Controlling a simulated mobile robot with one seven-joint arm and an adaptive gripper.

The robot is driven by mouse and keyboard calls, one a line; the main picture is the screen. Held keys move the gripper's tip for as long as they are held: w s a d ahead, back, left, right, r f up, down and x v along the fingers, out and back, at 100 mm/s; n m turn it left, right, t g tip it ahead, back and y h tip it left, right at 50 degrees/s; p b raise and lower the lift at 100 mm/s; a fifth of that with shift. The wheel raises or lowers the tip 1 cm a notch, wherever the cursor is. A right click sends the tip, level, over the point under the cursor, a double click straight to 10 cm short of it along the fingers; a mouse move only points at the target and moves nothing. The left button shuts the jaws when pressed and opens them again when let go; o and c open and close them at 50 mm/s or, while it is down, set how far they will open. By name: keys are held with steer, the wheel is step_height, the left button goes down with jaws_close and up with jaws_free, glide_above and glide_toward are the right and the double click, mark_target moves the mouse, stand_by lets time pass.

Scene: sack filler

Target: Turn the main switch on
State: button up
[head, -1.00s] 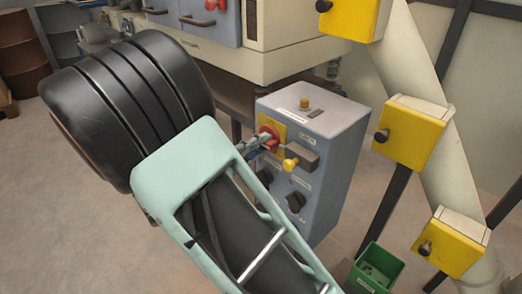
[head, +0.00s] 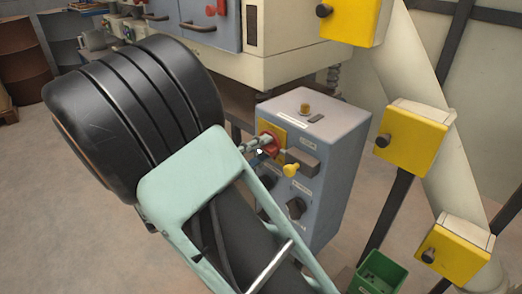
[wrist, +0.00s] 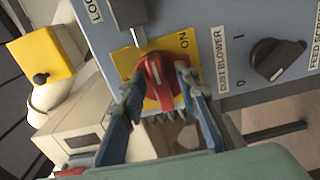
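The main switch is a red rotary knob (wrist: 155,82) on a yellow plate (head: 268,127), on the front of a grey-blue control box (head: 336,125). The knob also shows in the head view (head: 271,146), partly covered by my gripper (head: 259,149). In the wrist view, the two blue-grey fingers of my gripper (wrist: 160,80) sit on opposite sides of the knob, and both tips appear to touch it. A white mark shows on the knob's face.
A black dust blower knob (wrist: 268,60) is on the same panel. Yellow boxes (head: 412,140) on a slanted pipe and a green bin (head: 376,272) stand to the right.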

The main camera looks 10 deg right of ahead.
steer(key=v, duration=1.2)
steer(key=shift+c, duration=0.5)
stand_by(1.7)
